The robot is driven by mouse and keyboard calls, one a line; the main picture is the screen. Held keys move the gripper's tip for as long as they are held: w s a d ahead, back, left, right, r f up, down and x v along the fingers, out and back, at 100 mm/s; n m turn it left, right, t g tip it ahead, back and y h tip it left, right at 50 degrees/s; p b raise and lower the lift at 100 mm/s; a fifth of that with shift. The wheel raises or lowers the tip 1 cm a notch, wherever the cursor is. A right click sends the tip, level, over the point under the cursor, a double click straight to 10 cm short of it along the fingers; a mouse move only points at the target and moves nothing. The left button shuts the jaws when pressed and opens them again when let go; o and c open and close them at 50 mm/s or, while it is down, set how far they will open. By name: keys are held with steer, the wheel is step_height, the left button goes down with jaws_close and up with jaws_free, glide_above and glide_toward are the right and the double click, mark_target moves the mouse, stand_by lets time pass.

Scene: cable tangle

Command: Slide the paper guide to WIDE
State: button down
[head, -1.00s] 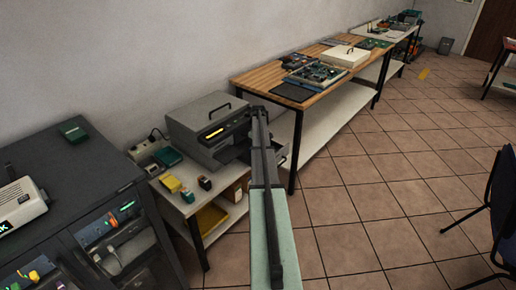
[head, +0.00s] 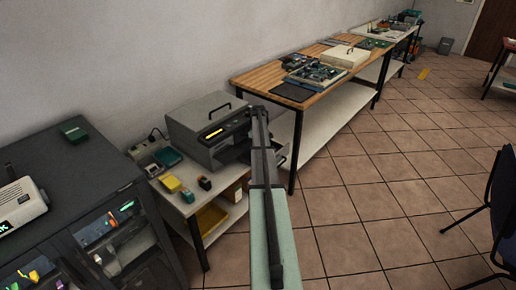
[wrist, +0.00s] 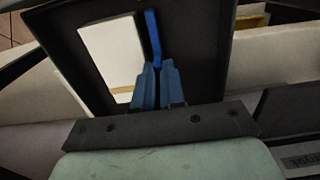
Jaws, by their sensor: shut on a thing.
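In the wrist view, the blue paper guide (wrist: 151,35) is a thin upright strip on a dark tray (wrist: 197,60). A white paper stack (wrist: 108,50) lies on the tray to the left of the guide. My gripper (wrist: 154,68) has its blue-grey fingers shut on the near end of the guide, between the fingertips. In the head view, the grey printer (head: 207,128) stands on a low white table, and my arm covers the tray side. The guide and the fingertips are hidden there. I cannot read any WIDE marking.
Small yellow and dark boxes (head: 171,184) stand on the white table in front of the printer. A dark cabinet (head: 75,190) is at the left. A wooden workbench (head: 262,85) with trays stands beyond my arm. The tiled floor at the right is clear up to a chair.

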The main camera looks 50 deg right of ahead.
stand_by(0.7)
steer(key=shift+a, duration=1.6)
steer(key=c, duration=1.2)
jaws_free()
steer(key=shift+r, duration=0.1)
step_height(320, 180, up, 14)
steer(key=shift+f, duration=0.2)
